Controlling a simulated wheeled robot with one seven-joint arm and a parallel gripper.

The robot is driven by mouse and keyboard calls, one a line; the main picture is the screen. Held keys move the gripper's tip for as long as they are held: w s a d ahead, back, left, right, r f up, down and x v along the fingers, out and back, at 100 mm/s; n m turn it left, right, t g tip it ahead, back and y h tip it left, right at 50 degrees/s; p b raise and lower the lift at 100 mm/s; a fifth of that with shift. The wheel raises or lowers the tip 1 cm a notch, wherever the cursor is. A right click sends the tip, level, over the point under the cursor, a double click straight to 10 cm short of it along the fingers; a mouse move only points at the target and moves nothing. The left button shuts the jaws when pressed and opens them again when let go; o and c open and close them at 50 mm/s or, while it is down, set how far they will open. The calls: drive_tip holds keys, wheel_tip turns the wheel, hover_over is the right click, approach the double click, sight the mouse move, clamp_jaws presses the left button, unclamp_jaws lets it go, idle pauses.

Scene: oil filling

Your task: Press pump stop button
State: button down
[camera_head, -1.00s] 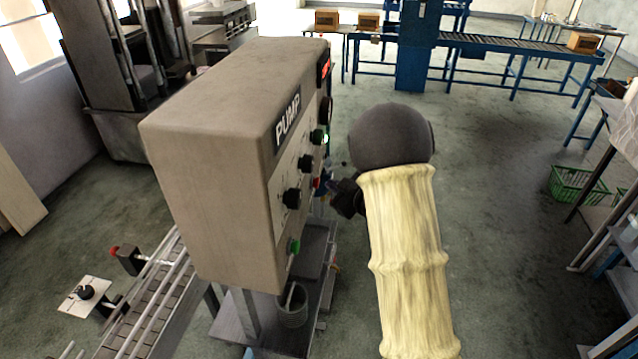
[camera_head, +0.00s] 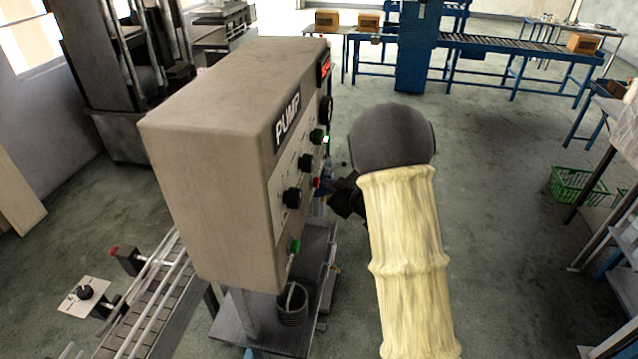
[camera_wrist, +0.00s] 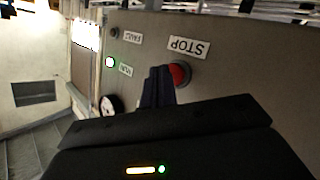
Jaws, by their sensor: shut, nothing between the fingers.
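The grey pump box (camera_head: 215,130), labelled PUMP, stands left of my arm in the head view. Its red stop button (camera_head: 317,182) shows on the panel side facing my arm. In the wrist view the red button (camera_wrist: 180,74) sits under the STOP label (camera_wrist: 188,47). My gripper (camera_wrist: 158,72) is shut and empty, its dark fingertips at the button's left edge and partly overlapping it in the picture. I cannot tell whether they touch it. In the head view my gripper (camera_head: 330,193) is just right of the button, partly hidden by my arm.
A green light (camera_wrist: 110,62) is lit on the panel. Dark knobs (camera_head: 292,197) and a green button (camera_head: 295,246) stick out from the panel. A conveyor (camera_head: 150,300) runs below the box.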

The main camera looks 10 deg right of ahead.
drive_tip(key=shift+w+a, duration=0.2)
drive_tip(key=shift+a, duration=0.35)
idle(0.9)
drive_tip(key=shift+d, duration=0.15)
drive_tip(key=shift+s+d+b, duration=0.3)
drive_tip(key=shift+d+b, duration=0.05)
drive_tip(key=shift+d, duration=0.4)
drive_tip(key=shift+d, duration=0.15)
drive_tip(key=d, duration=0.1)
drive_tip(key=s+d, duration=0.1)
drive_tip(key=d, duration=0.2)
drive_tip(key=shift+s+d, duration=0.25)
drive_tip(key=shift+s, duration=0.05)
idle(0.5)
